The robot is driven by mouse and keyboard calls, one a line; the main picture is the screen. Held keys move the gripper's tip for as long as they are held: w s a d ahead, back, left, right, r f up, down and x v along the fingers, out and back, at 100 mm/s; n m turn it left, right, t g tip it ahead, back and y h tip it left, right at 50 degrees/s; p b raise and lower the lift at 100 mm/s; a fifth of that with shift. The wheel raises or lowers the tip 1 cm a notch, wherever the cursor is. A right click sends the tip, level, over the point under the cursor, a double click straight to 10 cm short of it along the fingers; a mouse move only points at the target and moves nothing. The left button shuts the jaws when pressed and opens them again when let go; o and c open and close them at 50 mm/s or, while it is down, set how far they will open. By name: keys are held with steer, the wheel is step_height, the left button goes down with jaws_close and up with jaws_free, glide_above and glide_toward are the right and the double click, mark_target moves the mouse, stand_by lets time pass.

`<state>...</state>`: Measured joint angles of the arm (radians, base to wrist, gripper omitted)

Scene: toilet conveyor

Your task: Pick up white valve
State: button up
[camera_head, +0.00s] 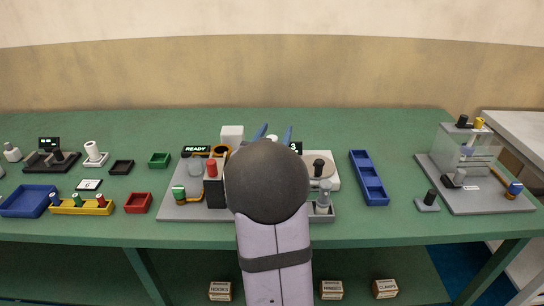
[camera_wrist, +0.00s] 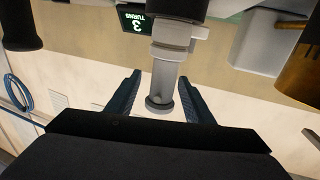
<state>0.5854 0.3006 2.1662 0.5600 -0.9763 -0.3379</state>
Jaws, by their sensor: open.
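A pale grey-white stepped cylinder, which looks like the white valve (camera_wrist: 167,76), hangs down the middle of the wrist view with a wider collar and a round end. My gripper (camera_wrist: 159,78) is open, with one dark blue finger on each side of its lower part. Gaps show between it and both fingers, and I see no grip on it. In the head view my gripper (camera_head: 274,133) reaches over the middle of the table. A small white top (camera_head: 272,138) shows between the blue fingertips there; my arm hides the rest.
A sign reading 3 TURNS (camera_wrist: 136,21) stands close beside the valve. A READY sign (camera_head: 196,150), a white block (camera_head: 232,133) and a red-topped post (camera_head: 211,169) stand left of my arm. A blue tray (camera_head: 357,160) lies right, with clear green table around it.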

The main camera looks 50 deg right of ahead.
jaws_close()
steer(key=shift+r, duration=0.15)
step_height(320, 180, up, 10)
steer(key=p, duration=0.1)
stand_by(0.6)
